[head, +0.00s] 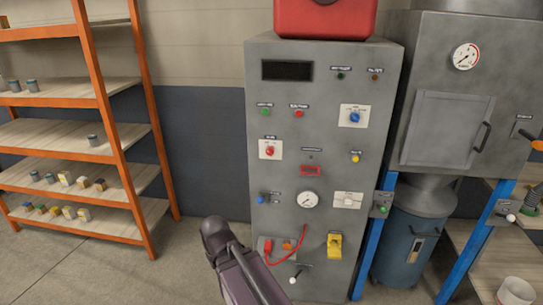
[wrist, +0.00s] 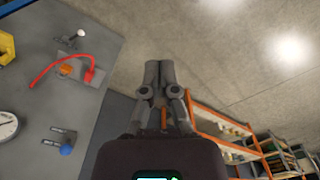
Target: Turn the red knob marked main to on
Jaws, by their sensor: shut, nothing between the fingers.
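A grey control cabinet (head: 330,130) stands at the middle of the head view. A red knob (head: 270,151) on a white plate sits on its left half, with a small label above it too small to read. Its setting cannot be made out. My gripper (wrist: 160,68) shows in the wrist view with its fingers together and nothing between them. It is apart from the cabinet face, which is at the left of that view. The red knob is not visible in the wrist view. In the head view my dark arm rises in front of the cabinet's lower left.
Nearby are a blue knob (head: 354,118), white selector (head: 347,200), gauge (head: 308,200), red cable (head: 287,252) and yellow part (head: 334,245). A red box (head: 325,18) sits on top. An orange shelf rack (head: 110,110) stands left, a grey machine (head: 465,90) right.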

